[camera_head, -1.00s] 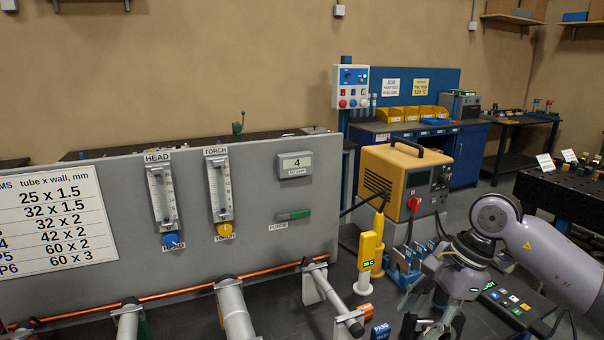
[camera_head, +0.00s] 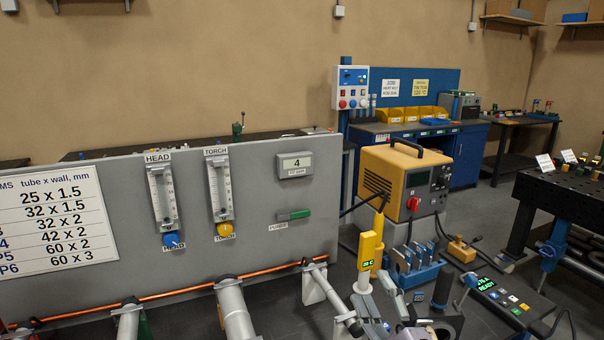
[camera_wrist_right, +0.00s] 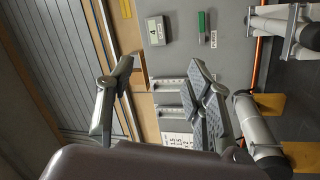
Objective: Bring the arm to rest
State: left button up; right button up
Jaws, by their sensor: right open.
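My right gripper (camera_head: 396,312) shows low in the head view, at the bottom edge right of centre, partly cut off by the frame. In the right wrist view my right gripper (camera_wrist_right: 160,95) has its two fingers spread wide with nothing between them. The grey panel with the flow meters shows beyond the fingers there, turned sideways. The forearm is out of the head view. My left gripper is in neither view.
The grey panel (camera_head: 270,235) carries HEAD and TORCH flow meters. Tubes on stands (camera_head: 236,312) lie before it. A yellow handheld device (camera_head: 369,250), a blue tool holder (camera_head: 415,272), a yellow power unit (camera_head: 408,185) and a control pad (camera_head: 500,297) are near the gripper.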

jog(key=s+d+f+m+g+h, duration=0.3)
jog(key=s+f+m+g, duration=0.15)
jog(key=f, duration=0.45)
jog(key=s+d+f+m+g+h, duration=0.25)
jog(key=s+d+f+m, duration=0.2)
jog(key=f, duration=0.35)
jog(key=s+f+m+g, duration=0.3)
jog(key=s+f+g, duration=0.25)
jog(key=s, duration=0.35)
jog(key=s+f+m+g, duration=0.2)
jog(key=s+f+g, duration=0.3)
jog(key=s, duration=0.4)
jog(key=s+f, duration=0.3)
jog(key=f, duration=2.6)
jog(key=s+d+f+g, duration=0.1)
jog(key=s+d+f, duration=0.2)
jog(key=s+f, duration=1.1)
jog(key=shift+s+f, duration=0.2)
jog(key=shift+s, duration=0.75)
jog(key=shift+y, duration=0.25)
